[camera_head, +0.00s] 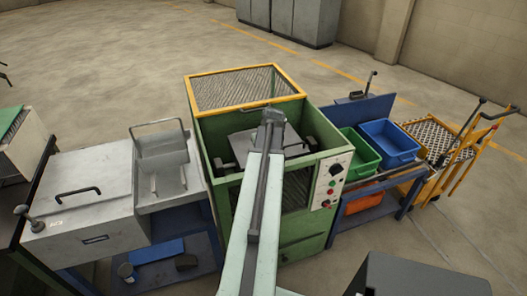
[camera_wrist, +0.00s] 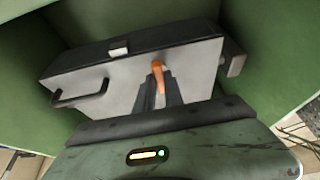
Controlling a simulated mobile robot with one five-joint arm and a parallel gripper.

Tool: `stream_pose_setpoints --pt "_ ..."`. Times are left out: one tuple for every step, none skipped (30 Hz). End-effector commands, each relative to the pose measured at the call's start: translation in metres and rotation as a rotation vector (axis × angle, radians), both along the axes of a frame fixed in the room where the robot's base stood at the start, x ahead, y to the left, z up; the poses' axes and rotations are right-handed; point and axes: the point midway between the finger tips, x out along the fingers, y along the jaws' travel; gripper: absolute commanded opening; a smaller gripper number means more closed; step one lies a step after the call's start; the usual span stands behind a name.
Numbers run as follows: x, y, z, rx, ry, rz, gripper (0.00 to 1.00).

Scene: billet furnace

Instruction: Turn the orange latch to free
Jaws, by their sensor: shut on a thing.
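The orange latch (camera_wrist: 157,73) stands out from the pale grey front of a box-like unit (camera_wrist: 122,82) inside the green machine, in the wrist view. My gripper (camera_wrist: 162,88) is shut on the latch, with its dark fingers at the latch's lower part. The latch's upper end shows above the fingers, leaning slightly; its lower part is hidden. In the head view my arm reaches into the green machine (camera_head: 232,218) and hides the latch.
A black handle (camera_wrist: 80,96) is on the unit's left, and a grey block (camera_wrist: 236,66) sticks out at its right. Green walls (camera_wrist: 275,40) enclose the unit. Green bin (camera_head: 355,150) and blue bin (camera_head: 388,142) stand right of the machine.

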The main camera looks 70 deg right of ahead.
Motion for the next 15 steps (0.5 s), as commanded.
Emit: stream_pose_setpoints --pt "0.0016 -0.0001 0.0001 -0.001 -0.002 0.003 0.00" --pt "0.0017 0.0000 0.0001 -0.001 -0.002 0.003 0.00" --pt "0.0017 0.0000 0.0001 -0.001 -0.002 0.003 0.00" --pt "0.0017 0.0000 0.0001 -0.001 -0.002 0.003 0.00" --pt "0.0017 0.0000 0.0001 -0.001 -0.002 0.003 0.00" --pt "0.0017 0.0000 0.0001 -0.001 -0.002 0.003 0.24" --pt "0.0015 0.0001 0.0001 -0.001 -0.002 0.002 0.32" --pt "0.0015 0.0001 0.0001 -0.001 -0.002 0.002 0.35" --pt "0.0013 0.0002 0.0001 0.000 -0.002 0.002 0.35" --pt "0.0012 0.0002 0.0000 0.000 -0.002 0.002 0.35" --pt "0.0010 0.0002 0.0000 0.000 -0.001 0.001 0.35" --pt "0.0010 0.0001 0.0000 0.000 -0.001 0.001 0.35" --pt "0.0009 0.0002 0.0000 0.000 -0.001 0.001 0.35" --pt "0.0008 0.0002 -0.0001 0.001 -0.001 0.000 0.35" --pt "0.0007 0.0002 0.0000 0.001 -0.001 0.000 0.35"
